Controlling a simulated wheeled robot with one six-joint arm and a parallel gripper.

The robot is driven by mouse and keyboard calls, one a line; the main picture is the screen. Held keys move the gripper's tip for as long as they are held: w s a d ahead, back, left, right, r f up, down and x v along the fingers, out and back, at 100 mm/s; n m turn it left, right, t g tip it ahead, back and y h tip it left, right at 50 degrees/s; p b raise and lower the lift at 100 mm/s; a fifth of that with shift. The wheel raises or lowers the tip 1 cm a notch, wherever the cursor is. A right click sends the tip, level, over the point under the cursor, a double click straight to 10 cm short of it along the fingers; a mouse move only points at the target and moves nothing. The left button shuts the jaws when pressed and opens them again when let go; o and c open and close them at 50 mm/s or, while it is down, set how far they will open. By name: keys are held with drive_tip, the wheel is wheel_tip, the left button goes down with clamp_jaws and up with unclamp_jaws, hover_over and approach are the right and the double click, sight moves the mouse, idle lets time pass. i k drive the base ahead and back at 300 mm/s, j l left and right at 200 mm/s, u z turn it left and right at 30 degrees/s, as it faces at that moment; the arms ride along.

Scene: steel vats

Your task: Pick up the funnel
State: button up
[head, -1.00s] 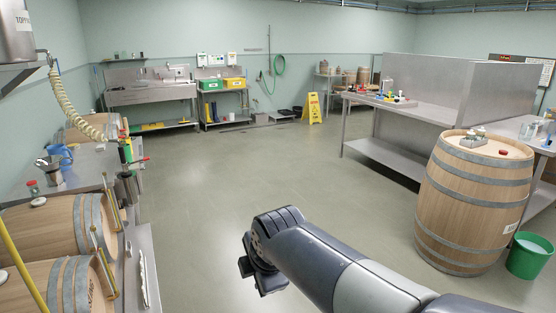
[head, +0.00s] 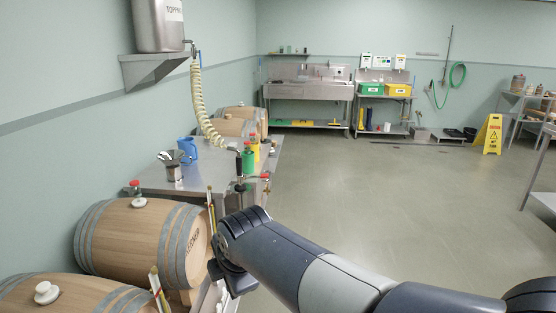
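A small steel funnel (head: 171,157) shows on the left steel bench in the head view, with its flared mouth up. It appears to rest in a steel cup (head: 174,174). My gripper (head: 230,279) is at the lower middle of the head view, in front of the bench and well apart from the funnel. My own arm hides much of it, so I cannot tell whether its fingers are open.
A blue jug (head: 188,148) stands close beside the funnel. A red-capped bottle (head: 135,188) is to its left. Wooden barrels (head: 142,238) lie in front of the bench (head: 205,177). Open floor (head: 340,195) lies to the right, with a yellow sign (head: 488,134) far back.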

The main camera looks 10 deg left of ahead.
sight(176, 165)
drive_tip(key=i+u, duration=0.15)
drive_tip(key=i, duration=1.5)
drive_tip(key=i+u, duration=0.8)
drive_tip(key=i+l+u, duration=0.25)
drive_tip(key=u, duration=0.15)
drive_tip(key=i+j, duration=0.15)
drive_tip(key=i, duration=0.15)
drive_tip(key=i+j, duration=0.2)
drive_tip(key=i, duration=0.15)
drive_tip(key=z, duration=0.35)
